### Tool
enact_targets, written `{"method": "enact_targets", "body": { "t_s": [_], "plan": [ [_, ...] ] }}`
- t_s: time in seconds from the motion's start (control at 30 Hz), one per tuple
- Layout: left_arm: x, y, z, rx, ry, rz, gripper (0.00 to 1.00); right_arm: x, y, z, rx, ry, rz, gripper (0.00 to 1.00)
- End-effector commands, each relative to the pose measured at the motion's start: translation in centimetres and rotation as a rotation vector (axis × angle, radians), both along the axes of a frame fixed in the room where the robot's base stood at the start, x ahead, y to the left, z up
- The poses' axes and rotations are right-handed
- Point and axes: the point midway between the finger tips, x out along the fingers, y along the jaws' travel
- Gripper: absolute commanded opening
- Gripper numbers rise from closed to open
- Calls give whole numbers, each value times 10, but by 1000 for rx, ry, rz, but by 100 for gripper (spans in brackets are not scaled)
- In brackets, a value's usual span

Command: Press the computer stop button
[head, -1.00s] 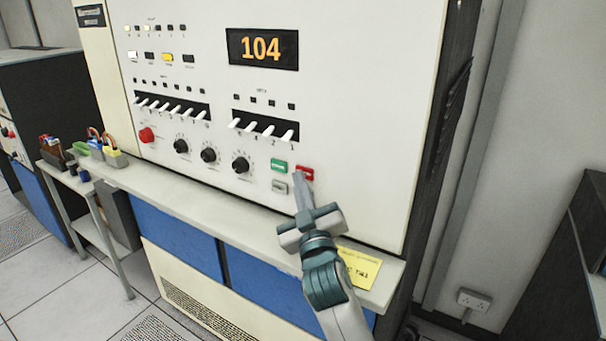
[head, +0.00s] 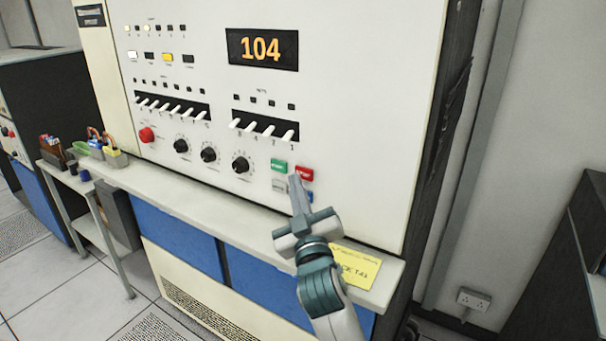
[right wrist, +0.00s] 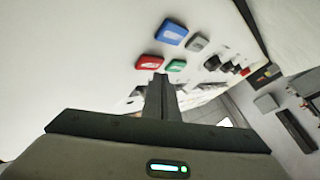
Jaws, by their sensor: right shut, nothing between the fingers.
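The red stop button (head: 304,173) is on the lower right of the white computer panel (head: 350,130). It also shows in the right wrist view (right wrist: 149,62). A green button (head: 279,166) is to its left, with a grey button (head: 279,185) and a partly hidden blue button (head: 309,196) below. My right gripper (head: 295,179) is shut and empty, its tips just left of and below the red button in the head view. In the right wrist view its fingertips (right wrist: 160,77) show close to the red and green buttons; I cannot tell whether they touch the panel. My left gripper is out of view.
A display (head: 262,49) reads 104. Toggle switches, black knobs (head: 241,165) and a round red knob (head: 146,135) are to the left. A narrow ledge (head: 215,206) with a yellow note (head: 358,267) juts out below the buttons.

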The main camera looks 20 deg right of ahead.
Motion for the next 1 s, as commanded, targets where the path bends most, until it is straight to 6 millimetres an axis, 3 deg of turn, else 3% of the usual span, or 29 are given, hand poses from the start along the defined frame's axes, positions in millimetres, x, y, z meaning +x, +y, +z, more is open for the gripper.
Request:
{"method": "enact_targets", "body": {
  "t_s": [0.1,0.23,1.0],
  "plan": [
    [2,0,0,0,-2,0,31,0,0,0,0,0,0,0],
    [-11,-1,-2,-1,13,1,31,-1,1,0,0,0,0,0],
    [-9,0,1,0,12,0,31,-31,39,0,2,0,1,0]
  ]
}}
